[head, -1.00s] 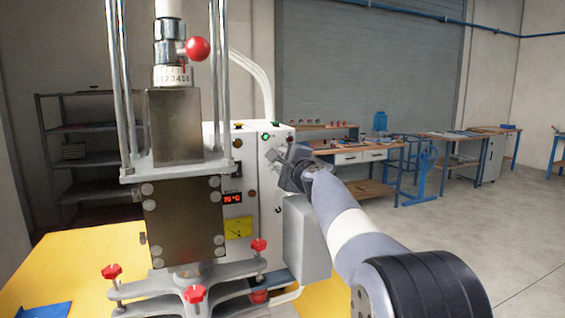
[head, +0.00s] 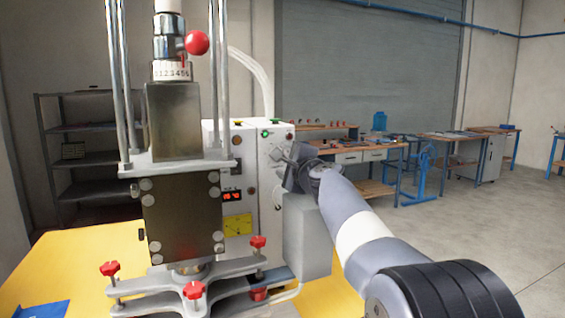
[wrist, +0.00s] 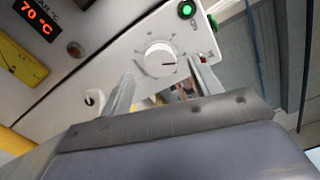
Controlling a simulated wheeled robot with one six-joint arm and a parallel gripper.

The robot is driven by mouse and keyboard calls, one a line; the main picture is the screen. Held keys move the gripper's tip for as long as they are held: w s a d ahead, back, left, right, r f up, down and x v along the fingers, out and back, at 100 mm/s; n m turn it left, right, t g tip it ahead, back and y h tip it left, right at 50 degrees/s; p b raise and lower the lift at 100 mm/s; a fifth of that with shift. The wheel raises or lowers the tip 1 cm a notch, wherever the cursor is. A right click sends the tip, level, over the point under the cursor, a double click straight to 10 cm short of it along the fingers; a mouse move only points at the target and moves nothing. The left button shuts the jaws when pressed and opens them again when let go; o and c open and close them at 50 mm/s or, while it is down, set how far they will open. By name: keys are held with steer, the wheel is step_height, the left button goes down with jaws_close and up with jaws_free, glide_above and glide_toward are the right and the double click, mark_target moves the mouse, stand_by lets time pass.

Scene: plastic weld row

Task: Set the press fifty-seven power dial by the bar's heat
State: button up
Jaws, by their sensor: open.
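In the head view my gripper (head: 288,156) is at the box's right part and hides the dial. A red display (wrist: 36,18) reads 70 °C in the wrist view; it also shows in the head view (head: 232,196). The press (head: 182,220) stands left of the box. I cannot make out the bar.
A green lit button (wrist: 187,9) and a small red light (wrist: 203,58) are near the dial. A grey box (head: 307,237) is under my gripper. Workbenches (head: 360,155) stand behind, with open floor at right.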

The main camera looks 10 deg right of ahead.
steer(key=s, duration=0.2)
steer(key=s+d+b, duration=0.1)
steer(key=s, duration=0.4)
steer(key=shift+s+d, duration=0.3)
steer(key=shift+s, duration=0.1)
steer(key=shift+w, duration=0.1)
steer(key=w+a+p, duration=0.2)
steer(key=w, duration=0.8)
steer(key=shift+w, duration=0.25)
steer(key=shift+s, duration=0.15)
